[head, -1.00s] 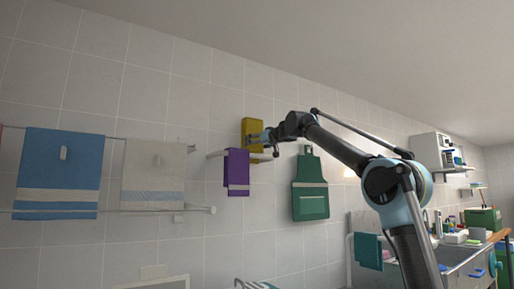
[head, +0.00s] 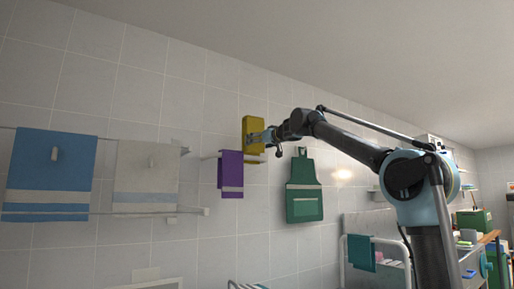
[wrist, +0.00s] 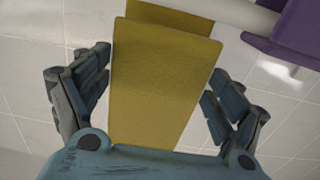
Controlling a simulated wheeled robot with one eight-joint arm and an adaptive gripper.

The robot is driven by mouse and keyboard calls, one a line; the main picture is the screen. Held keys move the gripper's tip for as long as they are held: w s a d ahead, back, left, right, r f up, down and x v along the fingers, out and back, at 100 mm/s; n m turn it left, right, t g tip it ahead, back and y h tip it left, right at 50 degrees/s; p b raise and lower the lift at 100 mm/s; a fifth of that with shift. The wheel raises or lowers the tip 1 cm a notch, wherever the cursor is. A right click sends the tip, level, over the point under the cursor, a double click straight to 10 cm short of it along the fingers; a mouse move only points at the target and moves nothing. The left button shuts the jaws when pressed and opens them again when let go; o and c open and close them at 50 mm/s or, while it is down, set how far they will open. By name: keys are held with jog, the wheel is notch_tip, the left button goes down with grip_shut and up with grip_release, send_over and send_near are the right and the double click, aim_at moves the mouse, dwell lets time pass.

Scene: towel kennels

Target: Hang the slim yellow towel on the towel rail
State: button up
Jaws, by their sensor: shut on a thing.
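The slim yellow towel (head: 251,124) is upright in front of the tiled wall, at the right end of a short white towel rail (head: 209,158). My gripper (head: 262,137) is at the towel's right side. In the wrist view, the fingers of my gripper (wrist: 160,95) stand on either side of the yellow towel (wrist: 155,85), holding it. A darker yellow layer shows beyond its top edge. The white rail (wrist: 245,14) runs close to that edge. I cannot tell whether the towel lies over the rail or beside it.
A purple towel (head: 231,175) hangs on the same rail, left of the yellow one; it also shows in the wrist view (wrist: 290,30). A green apron (head: 304,190) hangs to the right. Blue (head: 52,175) and whitish (head: 146,170) towels hang farther left.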

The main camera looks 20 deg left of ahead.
notch_tip(320, 180, down, 18)
jog(key=s+d, duration=0.1)
jog(key=shift+d, duration=0.15)
dwell(2.2)
jog(key=o, duration=1)
jog(key=shift+s, duration=0.1)
jog(key=v, duration=1.2)
jog(key=shift+d+f, duration=0.1)
